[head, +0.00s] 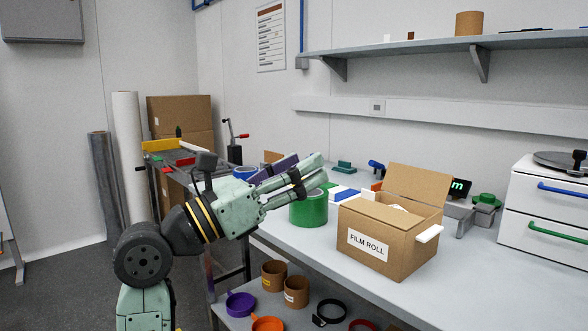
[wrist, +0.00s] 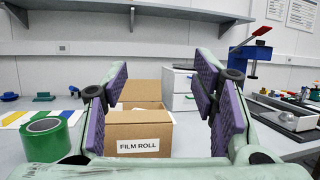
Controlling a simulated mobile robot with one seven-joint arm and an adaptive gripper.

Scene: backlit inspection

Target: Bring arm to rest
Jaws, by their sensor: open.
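My gripper (head: 312,170) is raised above the left part of the workbench in the head view, its fingers pointing right. In the wrist view my gripper (wrist: 163,95) has its purple-padded fingers wide apart, with nothing held between them. Beyond the fingers stands an open cardboard box labelled FILM ROLL (head: 372,247), which also shows in the wrist view (wrist: 155,140). Its flap is up, and a white piece sticks out at its right side. A green tape roll (head: 308,210) stands on the bench just below my fingers in the head view; the fingers partly overlap it.
The grey workbench (head: 312,258) has clear room in front of the box. A white drawer unit (head: 545,205) stands at the right, and a wall shelf (head: 430,46) runs above. Cups and rings lie on the lower shelf (head: 235,322). A clamp stand (wrist: 257,60) is at the right.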

